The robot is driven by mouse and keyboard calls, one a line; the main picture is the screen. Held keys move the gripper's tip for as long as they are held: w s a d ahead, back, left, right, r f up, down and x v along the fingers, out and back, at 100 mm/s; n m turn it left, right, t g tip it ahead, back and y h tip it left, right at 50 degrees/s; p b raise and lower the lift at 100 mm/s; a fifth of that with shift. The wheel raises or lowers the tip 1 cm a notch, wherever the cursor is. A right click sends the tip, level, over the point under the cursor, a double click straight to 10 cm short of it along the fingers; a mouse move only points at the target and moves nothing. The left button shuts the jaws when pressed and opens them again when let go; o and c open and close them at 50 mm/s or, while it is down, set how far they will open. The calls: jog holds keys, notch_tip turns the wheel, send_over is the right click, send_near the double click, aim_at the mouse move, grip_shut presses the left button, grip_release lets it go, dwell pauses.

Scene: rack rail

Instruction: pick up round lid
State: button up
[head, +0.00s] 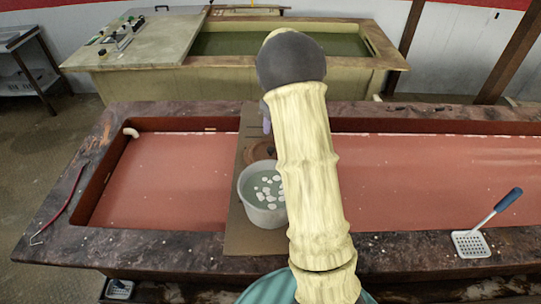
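A reddish-brown round thing (258,152), which looks like the round lid, lies flat on a brown board (242,238) across the vat. My arm covers its right side. A small purple-grey piece (266,117) shows at the left edge of my arm, just above and behind the lid in the picture. It seems to be part of my gripper. The rest of my gripper is hidden behind my arm, so its opening and any contact with the lid cannot be seen.
A whitish bucket (244,189) with several white pieces in liquid stands on the board, nearer than the lid. A blue-handled skimmer (470,243) lies on the right rim. A red hooked rod (62,208) lies on the left rim. A second vat (215,75) stands behind.

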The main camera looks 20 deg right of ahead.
jog(key=f, duration=0.2)
jog(key=f+p, duration=0.1)
jog(key=f, duration=0.1)
jog(key=w+f, duration=0.1)
jog(key=f, duration=0.1)
jog(key=shift+a+f, duration=0.15)
jog(key=shift+f, duration=0.15)
jog(key=shift+s, duration=0.1)
jog(key=shift+a+f+p, duration=0.15)
jog(key=shift+f+p, duration=0.5)
jog(key=shift+f, duration=0.65)
jog(key=shift+a+f+p, duration=0.15)
jog(key=shift+f+p, duration=0.5)
jog(key=shift+f, duration=0.65)
grip_shut()
jog(key=shift+r, duration=0.15)
notch_tip(320, 180, up, 10)
jog(key=b, duration=0.2)
jog(key=shift+b, duration=0.35)
